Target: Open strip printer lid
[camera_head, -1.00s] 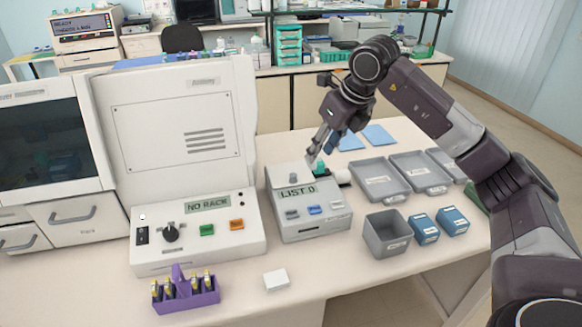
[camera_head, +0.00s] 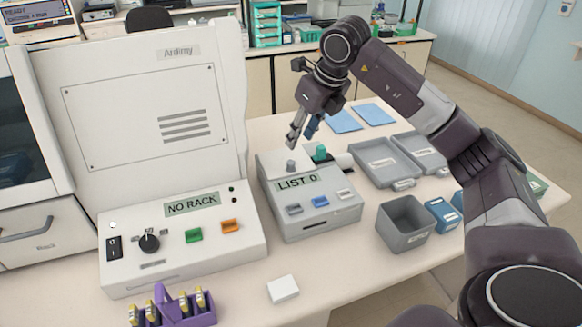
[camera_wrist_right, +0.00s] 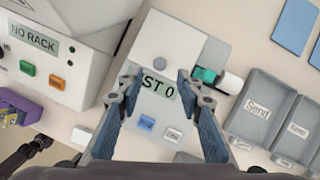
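The strip printer (camera_head: 310,207) is a light grey box with a LIST 0 display and several small buttons on its sloped front. Its lid (camera_head: 270,165), with a small grey knob (camera_head: 291,166), lies shut on top. A green part and a white roll show at its right side. My right gripper (camera_head: 300,138) is above the back of the printer, close to the knob in the picture. In the right wrist view the fingers of this gripper (camera_wrist_right: 160,88) are spread and empty, over the printer (camera_wrist_right: 172,52), partly covering its display.
A large white machine (camera_head: 150,105) reading NO RACK stands close on the printer's left. Grey trays (camera_head: 375,177), an open grey bin (camera_head: 403,240) and blue boxes (camera_head: 440,214) are on the right. A purple rack (camera_head: 200,319) and white block (camera_head: 283,289) are in front.

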